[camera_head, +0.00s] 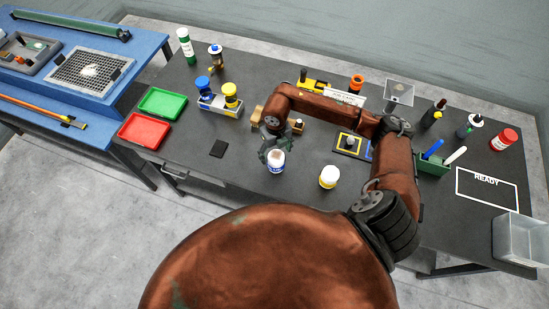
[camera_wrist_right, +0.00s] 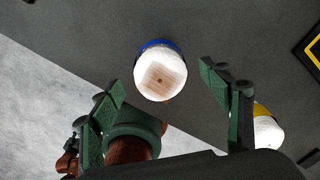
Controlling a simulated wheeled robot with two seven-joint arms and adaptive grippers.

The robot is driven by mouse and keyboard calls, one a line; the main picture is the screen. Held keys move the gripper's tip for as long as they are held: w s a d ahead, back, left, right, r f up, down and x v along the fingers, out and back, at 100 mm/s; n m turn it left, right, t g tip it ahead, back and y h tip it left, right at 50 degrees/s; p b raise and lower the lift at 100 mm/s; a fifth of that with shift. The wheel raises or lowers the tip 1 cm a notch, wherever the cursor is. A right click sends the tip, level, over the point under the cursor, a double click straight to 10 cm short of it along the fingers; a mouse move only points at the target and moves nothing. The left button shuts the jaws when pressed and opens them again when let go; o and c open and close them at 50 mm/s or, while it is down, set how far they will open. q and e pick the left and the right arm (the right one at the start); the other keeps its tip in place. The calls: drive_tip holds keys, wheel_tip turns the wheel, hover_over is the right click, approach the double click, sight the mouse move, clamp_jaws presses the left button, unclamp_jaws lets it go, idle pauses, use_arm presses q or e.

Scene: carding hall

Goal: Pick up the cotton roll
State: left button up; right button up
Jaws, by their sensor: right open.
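A white cotton roll with a blue band (camera_head: 276,161) stands near the front edge of the dark bench. In the right wrist view the same roll (camera_wrist_right: 160,72) shows its white top with a brown square centre. My right gripper (camera_head: 273,150) is open at this roll; in the wrist view its green fingers (camera_wrist_right: 161,82) are apart, with the roll showing between and just beyond their tips. I see no contact. A second white roll with a yellow band (camera_head: 328,177) stands to the right; it also shows in the wrist view (camera_wrist_right: 267,130), partly behind the right finger. My left gripper is not in view.
A red tray (camera_head: 145,131) and a green tray (camera_head: 162,103) lie at the left. A holder with blue and yellow rolls (camera_head: 220,105) stands behind. A green pen box (camera_head: 432,163), bottles and a clear bin (camera_head: 515,240) are at the right.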

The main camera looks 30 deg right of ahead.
drive_tip(key=shift+s+f, duration=0.1)
drive_tip(key=shift+f, duration=0.35)
wheel_tip(320, 180, down, 4)
drive_tip(key=shift+r+p, duration=0.15)
drive_tip(key=shift+p, duration=0.55)
drive_tip(key=shift+f, duration=0.4)
drive_tip(key=c, duration=1.3)
drive_tip(key=shift+o, duration=0.2)
